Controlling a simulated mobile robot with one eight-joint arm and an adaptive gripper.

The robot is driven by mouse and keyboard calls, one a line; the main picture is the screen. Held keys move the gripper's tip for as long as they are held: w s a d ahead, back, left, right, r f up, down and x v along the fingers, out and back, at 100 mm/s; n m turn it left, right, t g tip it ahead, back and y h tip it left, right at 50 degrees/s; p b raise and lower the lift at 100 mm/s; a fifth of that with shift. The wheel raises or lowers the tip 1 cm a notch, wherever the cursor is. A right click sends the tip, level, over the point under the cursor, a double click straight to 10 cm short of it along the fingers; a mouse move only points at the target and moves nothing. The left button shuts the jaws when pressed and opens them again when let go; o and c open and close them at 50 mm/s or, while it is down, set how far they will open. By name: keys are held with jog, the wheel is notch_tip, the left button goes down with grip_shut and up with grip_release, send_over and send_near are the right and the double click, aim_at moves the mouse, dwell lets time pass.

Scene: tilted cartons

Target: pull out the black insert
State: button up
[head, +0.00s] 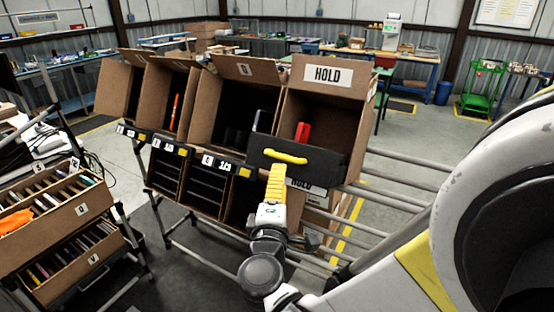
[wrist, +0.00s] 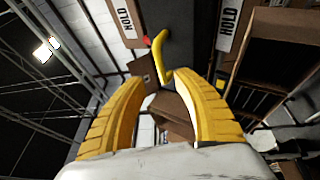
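The black insert (head: 325,162) shows its dark front face at the lower mouth of the tilted carton marked HOLD (head: 350,110). A yellow bar handle (head: 285,156) is fixed across that face. My gripper (head: 278,168) is just below and in front of the handle in the head view. In the wrist view its two yellow fingers (wrist: 157,77) are spread apart. The handle (wrist: 158,52) is just beyond the fingertips, its lower end close to the right fingertip. The dark insert face (wrist: 187,40) is behind it. I cannot tell whether a finger touches the handle.
A red object (head: 302,132) stands inside the HOLD carton behind the insert. More tilted cartons (head: 233,100) stand to the left, with a lower row beneath. Metal roller rails (head: 400,180) run to the right. A drawer carton (head: 60,220) is at far left.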

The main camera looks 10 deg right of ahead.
jog(key=v, duration=0.2)
jog(key=shift+s+a, duration=0.15)
jog(key=shift+s, duration=0.25)
jog(key=shift+f, duration=0.1)
jog(key=s+d+f+m+g+h+b, duration=0.1)
jog(key=s+d+f+m+g+b, duration=0.15)
jog(key=d+f+m+g, duration=0.35)
jog(key=s+d+f+m+g+b, duration=0.1)
jog(key=s+d+f+m+g, duration=0.15)
jog(key=d, duration=0.55)
jog(key=s+a+f+m+g+y+b, duration=0.1)
jog(key=s+f+m+y, duration=0.1)
jog(key=s, duration=0.3)
jog(key=s+f+m+g+y+b, duration=0.1)
jog(key=s+f+m+g+y, duration=0.1)
jog(key=s+m, duration=0.3)
jog(key=shift+s+a+f+y+b, duration=0.4)
jog(key=shift+s+f+y, duration=0.2)
jog(key=shift+s+f, duration=0.15)
